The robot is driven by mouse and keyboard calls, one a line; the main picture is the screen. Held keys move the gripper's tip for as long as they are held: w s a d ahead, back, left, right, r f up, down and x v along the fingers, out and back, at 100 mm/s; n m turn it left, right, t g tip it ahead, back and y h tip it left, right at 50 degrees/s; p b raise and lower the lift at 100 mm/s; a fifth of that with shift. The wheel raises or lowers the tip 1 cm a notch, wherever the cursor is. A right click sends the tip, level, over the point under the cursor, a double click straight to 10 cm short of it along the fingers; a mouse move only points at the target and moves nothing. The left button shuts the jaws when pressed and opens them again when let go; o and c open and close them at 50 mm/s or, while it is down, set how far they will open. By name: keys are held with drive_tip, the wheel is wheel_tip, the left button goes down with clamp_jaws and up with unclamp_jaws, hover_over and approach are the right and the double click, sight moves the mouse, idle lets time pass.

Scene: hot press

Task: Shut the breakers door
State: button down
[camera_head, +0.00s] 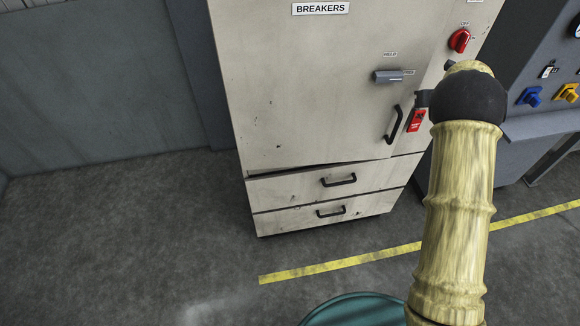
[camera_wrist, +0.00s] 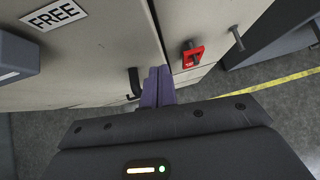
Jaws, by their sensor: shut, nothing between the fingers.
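The breakers door (camera_head: 300,90) is the large beige panel labelled BREAKERS on the cabinet. A thin dark slanted gap shows along its bottom edge, so it looks nearly flush or slightly ajar; I cannot tell which. Its black handle (camera_head: 393,124) is near the lower right corner, and a grey latch (camera_head: 388,76) sits above it. In the wrist view, the door (camera_wrist: 90,55) fills the left side and its handle (camera_wrist: 134,83) shows just left of my gripper (camera_wrist: 158,72). My gripper is shut and empty, with its fingertips by the door's right edge; contact is unclear. My arm mostly hides it in the head view.
Two drawers (camera_head: 290,187) with black handles lie below the door. A red switch (camera_head: 416,121) and a red knob (camera_head: 460,40) are on the right cabinet panel. A dark console (camera_head: 545,85) stands further right. The floor at left is clear.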

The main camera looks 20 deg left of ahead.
drive_tip(key=s+d+f+b+v, duration=0.1)
drive_tip(key=b+v, duration=0.2)
drive_tip(key=v, duration=0.9)
drive_tip(key=shift+s+d+f+b, duration=0.15)
drive_tip(key=shift+s+f+b, duration=0.1)
drive_tip(key=shift+s+b, duration=0.15)
